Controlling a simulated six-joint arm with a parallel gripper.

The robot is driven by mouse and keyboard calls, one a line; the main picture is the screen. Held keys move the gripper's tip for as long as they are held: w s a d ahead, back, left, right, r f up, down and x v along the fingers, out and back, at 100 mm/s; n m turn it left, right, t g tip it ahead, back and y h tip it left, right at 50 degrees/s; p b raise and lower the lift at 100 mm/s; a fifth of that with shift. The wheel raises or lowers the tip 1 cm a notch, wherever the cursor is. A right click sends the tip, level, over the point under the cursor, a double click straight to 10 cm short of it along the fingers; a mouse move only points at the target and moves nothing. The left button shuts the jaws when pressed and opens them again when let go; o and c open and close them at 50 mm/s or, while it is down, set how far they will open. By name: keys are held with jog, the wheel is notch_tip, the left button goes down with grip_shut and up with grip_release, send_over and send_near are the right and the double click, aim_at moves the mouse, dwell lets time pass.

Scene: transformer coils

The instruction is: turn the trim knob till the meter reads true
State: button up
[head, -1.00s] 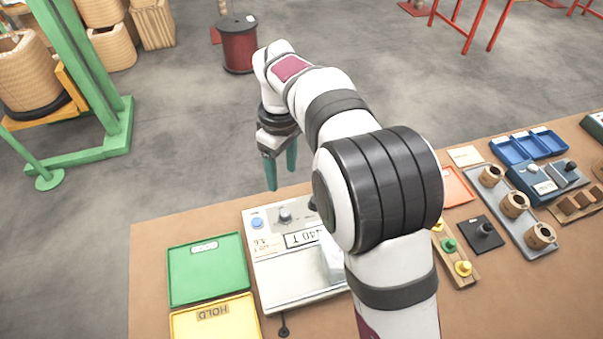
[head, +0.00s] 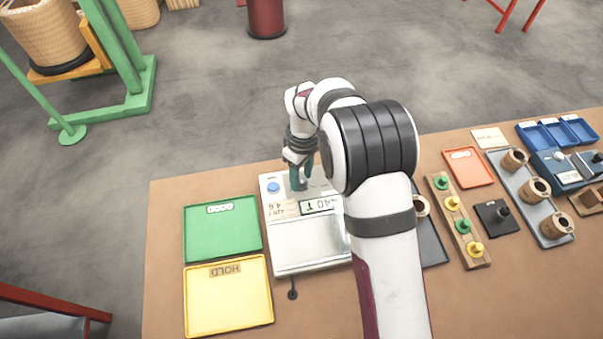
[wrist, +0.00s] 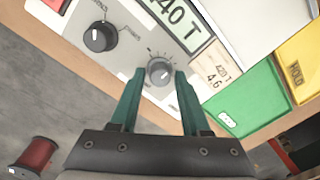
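The meter (head: 312,262) is a pale box on the bench with a lit display (head: 320,206). In the wrist view the display (wrist: 183,22) shows "40 T", its first part cut off. A card (wrist: 213,68) beside it reads "420 T" and "4.6". A small grey knob (wrist: 160,71) with tick marks, likely the trim knob, sits below the display. My gripper (wrist: 159,76) is open, its teal fingertips at either side of this knob with small gaps. How far down they reach I cannot tell. In the head view the gripper (head: 301,184) hides the knob.
A larger black knob (wrist: 101,37) is left of the grey one. A green tray (head: 222,240) and a yellow tray (head: 228,305) lie left of the meter. A wooden strip with coloured pegs (head: 447,194) and a grey coil tray (head: 547,229) lie to the right.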

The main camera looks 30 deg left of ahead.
grip_shut()
jog(key=shift+m, duration=0.3)
jog(key=m, duration=0.4)
jog(key=shift+m, duration=2.6)
jog(key=shift+o, duration=1.7)
grip_release()
